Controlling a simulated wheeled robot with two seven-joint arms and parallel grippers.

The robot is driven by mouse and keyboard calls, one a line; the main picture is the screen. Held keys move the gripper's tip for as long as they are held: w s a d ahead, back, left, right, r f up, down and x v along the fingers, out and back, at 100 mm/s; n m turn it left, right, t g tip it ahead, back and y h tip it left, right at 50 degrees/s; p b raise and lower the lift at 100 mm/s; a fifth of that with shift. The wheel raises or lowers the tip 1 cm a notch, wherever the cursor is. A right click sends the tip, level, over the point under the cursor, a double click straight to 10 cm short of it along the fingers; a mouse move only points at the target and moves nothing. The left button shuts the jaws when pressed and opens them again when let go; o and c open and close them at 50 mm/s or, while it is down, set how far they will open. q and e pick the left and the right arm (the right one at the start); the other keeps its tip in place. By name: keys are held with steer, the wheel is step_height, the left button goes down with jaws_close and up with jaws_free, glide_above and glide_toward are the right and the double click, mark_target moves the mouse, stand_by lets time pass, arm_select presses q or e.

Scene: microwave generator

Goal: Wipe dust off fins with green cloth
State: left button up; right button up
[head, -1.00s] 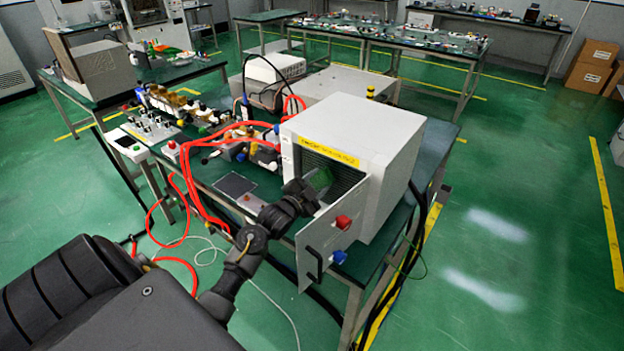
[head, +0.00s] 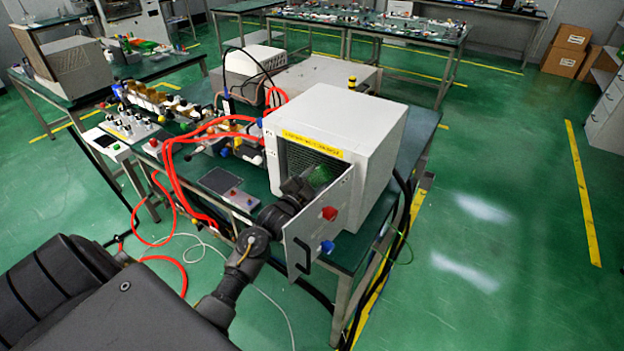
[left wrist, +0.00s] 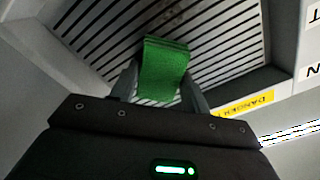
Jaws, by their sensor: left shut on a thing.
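The green cloth (left wrist: 163,68) is held between the fingers of my left gripper (left wrist: 160,92) in the left wrist view. It lies in front of the slatted fins (left wrist: 220,35), and I cannot tell if it touches them. In the head view my left gripper (head: 297,187) reaches into the open front of the white box (head: 345,130). The cloth (head: 320,174) shows there as a green patch in front of the fins (head: 300,160). The gripper's fingertips are partly hidden by the open door (head: 318,222). My right gripper is not in view.
The open door, with a red knob (head: 329,213) and a blue knob (head: 327,246), stands close to the right of my left arm. Red hoses (head: 172,165) and a small control box (head: 239,198) lie left of the white box. A yellow warning label (head: 312,144) runs above the fins.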

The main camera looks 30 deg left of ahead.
arm_select(q)
steer(key=shift+d+p, duration=0.4)
steer(key=shift+d, duration=1.7)
steer(key=shift+a, duration=0.1)
steer(key=shift+s+p, duration=0.4)
steer(key=shift+s, duration=0.05)
steer(key=p, duration=0.2)
glide_toward(333, 177)
steer(key=shift+w+a+f, duration=0.2)
steer(key=shift+w+f, duration=0.15)
steer(key=shift+f, duration=0.1)
